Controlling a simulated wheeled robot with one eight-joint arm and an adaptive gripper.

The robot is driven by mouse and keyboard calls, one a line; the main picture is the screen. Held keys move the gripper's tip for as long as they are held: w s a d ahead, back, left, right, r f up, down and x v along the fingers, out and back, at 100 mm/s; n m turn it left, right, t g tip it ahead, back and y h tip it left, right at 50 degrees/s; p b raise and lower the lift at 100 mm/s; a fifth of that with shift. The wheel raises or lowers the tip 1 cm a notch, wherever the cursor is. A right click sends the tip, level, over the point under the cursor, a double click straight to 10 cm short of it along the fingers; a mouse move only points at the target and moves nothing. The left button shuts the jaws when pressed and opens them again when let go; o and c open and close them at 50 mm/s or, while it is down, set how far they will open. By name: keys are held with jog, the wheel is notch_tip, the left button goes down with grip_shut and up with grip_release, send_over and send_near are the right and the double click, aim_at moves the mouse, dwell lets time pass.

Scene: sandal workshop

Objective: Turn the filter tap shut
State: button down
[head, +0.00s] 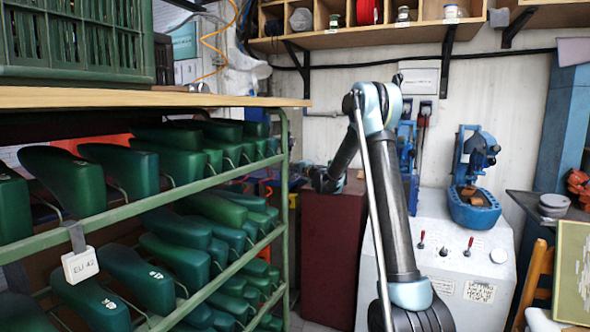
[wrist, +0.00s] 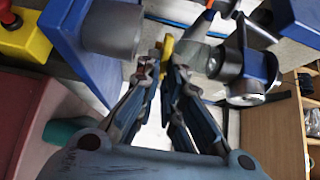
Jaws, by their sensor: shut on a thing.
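My gripper (wrist: 164,66) is shut on a small yellow piece between its fingertips in the wrist view. The yellow piece looks like the handle of the filter tap (wrist: 168,47); its lower part is hidden by the fingers. A grey cylinder (wrist: 112,28) lies just left of the fingertips, and a blue and grey fitting with a round end (wrist: 245,75) lies to the right. In the head view my gripper (head: 328,180) is small and dark, above a dark red cabinet (head: 333,250); the tap cannot be made out there.
A green rack (head: 150,207) full of green shoe lasts stands on the left. A grey machine with switches (head: 450,260) and a blue press (head: 474,180) stand on the right. In the wrist view, a wooden cabinet (wrist: 285,125) is at the right and a red-and-yellow box (wrist: 25,38) at the left.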

jog(key=shift+d+f+m, duration=0.1)
jog(key=shift+d+m, duration=0.1)
jog(key=shift+m, duration=0.1)
jog(key=c, duration=1.9)
grip_release()
jog(key=shift+w, duration=0.1)
jog(key=shift+o, duration=0.9)
jog(key=shift+a, duration=0.1)
jog(key=v, duration=1.2)
jog(key=shift+f, duration=0.1)
